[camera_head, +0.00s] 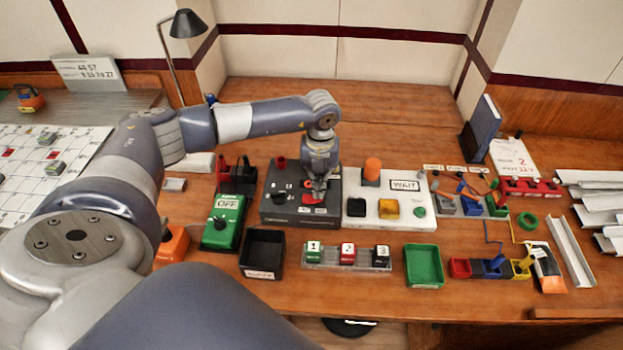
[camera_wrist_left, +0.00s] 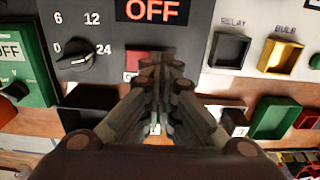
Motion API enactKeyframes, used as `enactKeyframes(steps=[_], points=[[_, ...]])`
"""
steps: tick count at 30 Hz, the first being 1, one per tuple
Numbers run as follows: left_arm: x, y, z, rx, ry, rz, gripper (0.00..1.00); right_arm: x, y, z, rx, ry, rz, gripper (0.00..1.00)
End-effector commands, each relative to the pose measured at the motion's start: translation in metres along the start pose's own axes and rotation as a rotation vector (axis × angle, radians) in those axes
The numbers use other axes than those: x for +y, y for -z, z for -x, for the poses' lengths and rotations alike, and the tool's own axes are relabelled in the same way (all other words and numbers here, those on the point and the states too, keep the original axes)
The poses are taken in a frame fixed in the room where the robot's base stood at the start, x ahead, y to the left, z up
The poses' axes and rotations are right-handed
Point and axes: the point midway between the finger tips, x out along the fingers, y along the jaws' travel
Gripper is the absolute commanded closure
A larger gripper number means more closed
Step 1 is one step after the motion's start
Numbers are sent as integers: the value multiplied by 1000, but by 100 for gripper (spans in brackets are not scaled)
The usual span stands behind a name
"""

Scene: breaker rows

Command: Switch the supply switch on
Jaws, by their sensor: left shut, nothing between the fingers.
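The supply unit is a dark grey box (camera_head: 275,207) in the middle of the table. In the left wrist view its panel (camera_wrist_left: 105,20) carries a display reading OFF in orange (camera_wrist_left: 152,10) and a black dial (camera_wrist_left: 75,55) marked 0, 6, 12 and 24. A red switch (camera_wrist_left: 135,61) shows beside the fingertips, partly hidden by them, so its position cannot be read. My left gripper (camera_head: 319,190) points down over the right part of the box. In the left wrist view its fingers (camera_wrist_left: 162,62) are shut and empty; contact with the switch cannot be told.
A white board marked WAIT (camera_head: 400,211) stands right of the box. A green meter reading OFF (camera_head: 223,222) stands left. In front are a black tray (camera_head: 263,252), a rack of numbered blocks (camera_head: 345,258) and a green tray (camera_head: 424,266).

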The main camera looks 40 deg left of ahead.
Motion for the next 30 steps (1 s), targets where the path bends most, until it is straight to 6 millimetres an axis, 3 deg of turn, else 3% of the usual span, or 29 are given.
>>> enactKeyframes(steps=[30], points=[[0,0,-15,0,0,0,100,-3,-1,-11,0,3,0,66]])
